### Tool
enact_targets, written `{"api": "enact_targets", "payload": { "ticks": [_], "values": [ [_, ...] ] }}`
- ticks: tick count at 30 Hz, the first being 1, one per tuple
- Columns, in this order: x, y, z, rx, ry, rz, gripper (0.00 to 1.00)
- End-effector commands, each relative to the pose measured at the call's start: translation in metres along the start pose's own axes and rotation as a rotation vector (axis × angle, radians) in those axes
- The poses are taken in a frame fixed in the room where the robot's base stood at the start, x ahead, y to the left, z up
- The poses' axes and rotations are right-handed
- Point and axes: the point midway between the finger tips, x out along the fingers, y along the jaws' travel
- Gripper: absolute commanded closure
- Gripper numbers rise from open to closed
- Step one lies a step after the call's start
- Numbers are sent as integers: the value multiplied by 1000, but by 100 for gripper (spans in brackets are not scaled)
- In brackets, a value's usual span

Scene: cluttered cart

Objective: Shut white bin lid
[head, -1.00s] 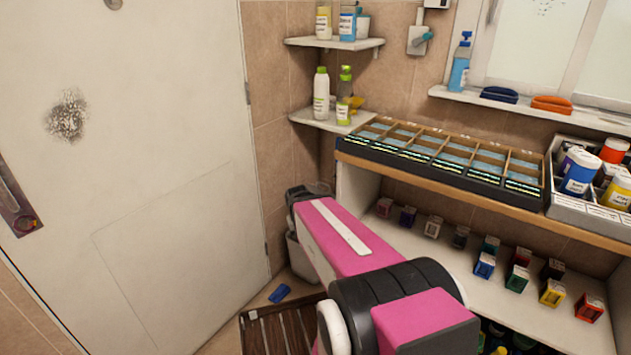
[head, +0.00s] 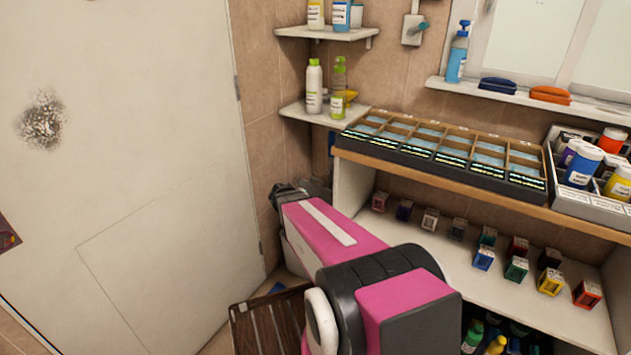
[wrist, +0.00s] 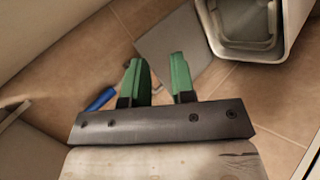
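The white bin (wrist: 294,22) shows at the top right of the wrist view, its inside visible from above, so it stands open. A flat grey panel (wrist: 182,45) lies beside its left edge; it may be the lid, but I cannot tell for sure. In the head view only a sliver of the bin (head: 297,250) shows in the corner, mostly hidden by my arm. My gripper (wrist: 159,62) has two green fingers apart with nothing between them. It is over the floor, left of the bin and apart from it in the wrist view.
A blue object (wrist: 101,98) lies on the tiled floor, near a brown slatted mat (head: 262,325). A white door (head: 130,180) stands at left. The cart's shelf (head: 470,280) with small boxes is at right, close to my arm. Small wall shelves (head: 310,112) hold bottles above.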

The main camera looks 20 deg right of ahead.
Motion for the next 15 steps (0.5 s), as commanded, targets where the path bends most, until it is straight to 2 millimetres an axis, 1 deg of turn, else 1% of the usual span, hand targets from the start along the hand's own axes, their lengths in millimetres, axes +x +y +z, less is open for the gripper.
{"api": "enact_targets", "payload": {
  "ticks": [1,3,6,9,12,15],
  "values": [
    [13,2,-19,-26,32,67,76],
    [24,8,-38,-65,82,161,76],
    [36,14,-66,-127,159,287,76],
    [45,15,-90,-186,232,389,76],
    [49,14,-109,-237,291,464,76],
    [50,13,-121,-272,330,512,76]
  ]
}}
